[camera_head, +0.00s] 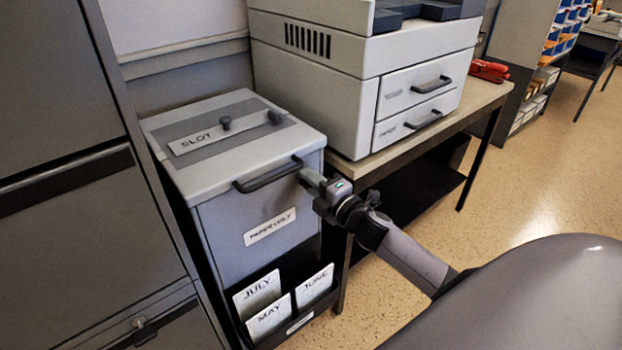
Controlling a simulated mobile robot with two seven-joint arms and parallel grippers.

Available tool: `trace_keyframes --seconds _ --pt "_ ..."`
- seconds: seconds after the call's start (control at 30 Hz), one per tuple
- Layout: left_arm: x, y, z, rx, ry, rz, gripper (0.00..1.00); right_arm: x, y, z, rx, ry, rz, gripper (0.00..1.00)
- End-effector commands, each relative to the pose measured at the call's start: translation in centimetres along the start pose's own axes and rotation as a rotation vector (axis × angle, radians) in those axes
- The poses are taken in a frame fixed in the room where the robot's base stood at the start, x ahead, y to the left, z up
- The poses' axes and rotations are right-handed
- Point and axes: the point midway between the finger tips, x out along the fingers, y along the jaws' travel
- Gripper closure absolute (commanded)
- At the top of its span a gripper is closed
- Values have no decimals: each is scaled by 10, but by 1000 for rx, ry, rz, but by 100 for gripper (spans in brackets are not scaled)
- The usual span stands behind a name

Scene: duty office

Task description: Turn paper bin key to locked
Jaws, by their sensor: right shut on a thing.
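The paper bin (218,228) is a grey box with a "PAPER ONLY" label on its front and a lid with a "SLOT" label. A dark bar handle (262,181) runs along the front edge of its lid. My right gripper (307,177) is at the bin's upper right front, just below the handle's right end. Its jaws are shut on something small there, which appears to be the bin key. The fingers hide the key and its lock, so its turn position cannot be seen. My left gripper is not in view.
A large grey printer (355,90) stands on a table (400,142) right of the bin. A card rack on the bin's lower front holds cards marked July, May and June (314,287). A dark cabinet (75,200) stands close on the left. Open floor (540,180) lies right.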

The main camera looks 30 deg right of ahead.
Motion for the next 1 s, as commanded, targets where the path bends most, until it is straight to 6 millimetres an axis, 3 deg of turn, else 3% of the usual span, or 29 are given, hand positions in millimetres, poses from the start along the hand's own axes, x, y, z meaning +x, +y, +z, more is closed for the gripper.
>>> trace_keyframes --seconds 0.57,0.6,0.63,1.0 --pt "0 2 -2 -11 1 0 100 0 0 1 32 -2 0 100" --pt "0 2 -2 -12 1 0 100 0 0 1 31 -2 0 70" --pt "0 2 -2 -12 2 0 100 0 0 1 31 -2 0 63" --pt "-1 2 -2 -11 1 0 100 -3 0 0 28 -1 0 63"
